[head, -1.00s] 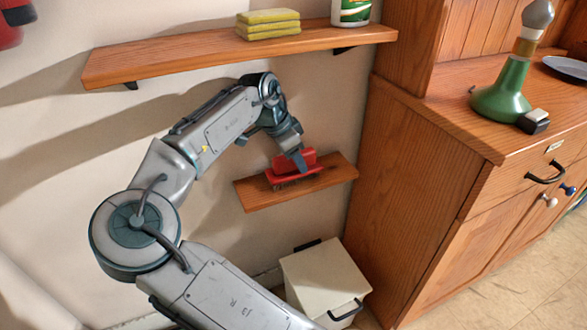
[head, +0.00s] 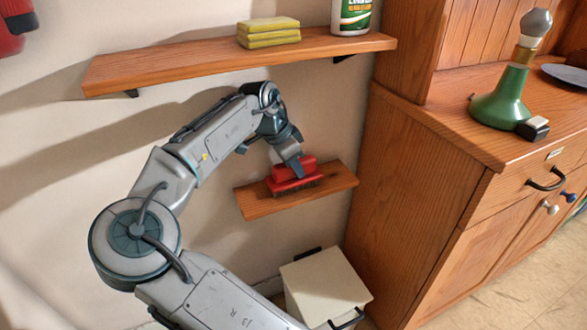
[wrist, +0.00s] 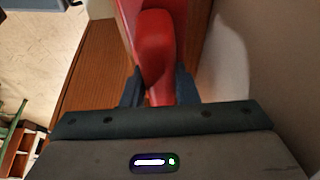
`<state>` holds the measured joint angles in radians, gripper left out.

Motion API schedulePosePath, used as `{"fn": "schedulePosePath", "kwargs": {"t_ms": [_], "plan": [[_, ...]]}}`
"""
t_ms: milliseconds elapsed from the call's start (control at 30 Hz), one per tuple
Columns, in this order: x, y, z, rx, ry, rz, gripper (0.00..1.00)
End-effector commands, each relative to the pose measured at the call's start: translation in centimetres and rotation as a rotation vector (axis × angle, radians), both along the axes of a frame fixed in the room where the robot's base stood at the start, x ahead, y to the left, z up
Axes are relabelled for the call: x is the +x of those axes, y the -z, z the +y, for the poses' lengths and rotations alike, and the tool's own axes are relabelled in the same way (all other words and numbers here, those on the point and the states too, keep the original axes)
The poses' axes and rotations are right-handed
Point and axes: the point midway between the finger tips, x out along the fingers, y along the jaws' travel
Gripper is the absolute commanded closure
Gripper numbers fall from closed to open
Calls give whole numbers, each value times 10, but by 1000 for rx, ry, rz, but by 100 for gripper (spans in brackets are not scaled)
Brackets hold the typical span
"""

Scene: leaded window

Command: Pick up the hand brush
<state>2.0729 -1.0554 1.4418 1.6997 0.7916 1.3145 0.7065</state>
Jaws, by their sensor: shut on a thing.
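The red hand brush (head: 292,182) has dark bristles and is at the small lower wall shelf (head: 262,205). In the head view its bristles face down, at or just above the shelf board; I cannot tell if they touch. My gripper (head: 298,170) comes down on the brush from above. In the wrist view the brush's red handle (wrist: 155,50) runs between my two dark fingers (wrist: 158,92), which are shut on it. The fingertips are partly hidden by the brush.
A longer shelf (head: 200,65) above my arm holds yellow sponges (head: 268,33) and a white-green bottle (head: 351,15). A wooden cabinet (head: 440,200) stands close on the right. A cream bin (head: 325,285) stands below the small shelf. A green lamp-like object (head: 502,95) is on the cabinet.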

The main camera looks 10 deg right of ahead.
Motion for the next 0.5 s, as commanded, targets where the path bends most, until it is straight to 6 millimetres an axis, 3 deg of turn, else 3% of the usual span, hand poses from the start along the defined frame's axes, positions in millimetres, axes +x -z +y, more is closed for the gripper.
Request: {"fn": "schedulePosePath", "kwargs": {"t_ms": [233, 400, 500], "plan": [[0, -11, 0, -1, 1, -1, 98], [0, -46, 0, 4, -1, -2, 98], [-17, -41, -2, 3, 1, -1, 98]]}}
